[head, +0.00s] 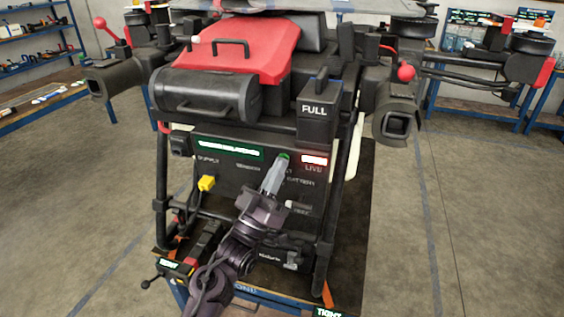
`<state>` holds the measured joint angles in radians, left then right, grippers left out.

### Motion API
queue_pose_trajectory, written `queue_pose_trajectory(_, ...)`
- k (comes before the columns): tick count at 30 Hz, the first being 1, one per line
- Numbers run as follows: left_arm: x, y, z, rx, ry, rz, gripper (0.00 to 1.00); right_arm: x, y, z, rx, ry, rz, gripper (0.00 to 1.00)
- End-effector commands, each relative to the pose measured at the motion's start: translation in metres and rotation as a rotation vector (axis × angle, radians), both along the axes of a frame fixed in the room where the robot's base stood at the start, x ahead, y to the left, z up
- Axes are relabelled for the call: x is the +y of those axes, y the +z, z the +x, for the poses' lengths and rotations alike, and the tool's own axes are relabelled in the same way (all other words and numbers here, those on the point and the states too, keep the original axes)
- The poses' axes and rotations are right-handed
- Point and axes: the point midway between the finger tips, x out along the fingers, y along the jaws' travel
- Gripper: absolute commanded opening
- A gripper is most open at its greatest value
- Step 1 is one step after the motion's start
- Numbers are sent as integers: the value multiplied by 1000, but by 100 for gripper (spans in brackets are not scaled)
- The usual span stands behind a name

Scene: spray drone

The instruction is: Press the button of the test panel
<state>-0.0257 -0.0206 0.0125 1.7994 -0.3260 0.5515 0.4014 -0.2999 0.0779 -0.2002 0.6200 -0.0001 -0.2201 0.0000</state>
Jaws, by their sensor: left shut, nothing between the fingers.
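The test panel (225,176) is a dark upright face under the drone, with a lit green strip, a white-and-red "LIVE" light and small labels. A green button (284,156) shows near the panel's upper middle, at the tip of my left gripper (279,162). The gripper is shut, with nothing visible between its fingers, and points up at the panel. Its tip overlaps the button's lower edge; I cannot tell whether it touches. My left arm hides part of the panel's lower middle. My right gripper is not in view.
The large spray drone (230,60) with red and black parts stands over the panel on black legs. A yellow plug (206,183) sits at the panel's left. A black tool (200,245) lies at the lower left. Blue-framed shelves (35,45) stand at the back; the floor right is clear.

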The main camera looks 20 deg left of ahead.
Motion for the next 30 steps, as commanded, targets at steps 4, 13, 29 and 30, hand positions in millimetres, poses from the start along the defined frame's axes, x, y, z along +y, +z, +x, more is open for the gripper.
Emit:
queue_pose_trajectory(4, 0, 0, -5, 2, 0, 1, 0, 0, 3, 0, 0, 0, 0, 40)
queue_pose_trajectory(13, 0, -1, -9, 1, 0, 0, 0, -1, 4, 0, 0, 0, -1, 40)
queue_pose_trajectory(29, 2, 0, -50, 2, 0, 1, 0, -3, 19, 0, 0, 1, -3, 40)
queue_pose_trajectory(30, 2, 0, -54, 2, 0, 0, 0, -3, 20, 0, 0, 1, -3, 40)
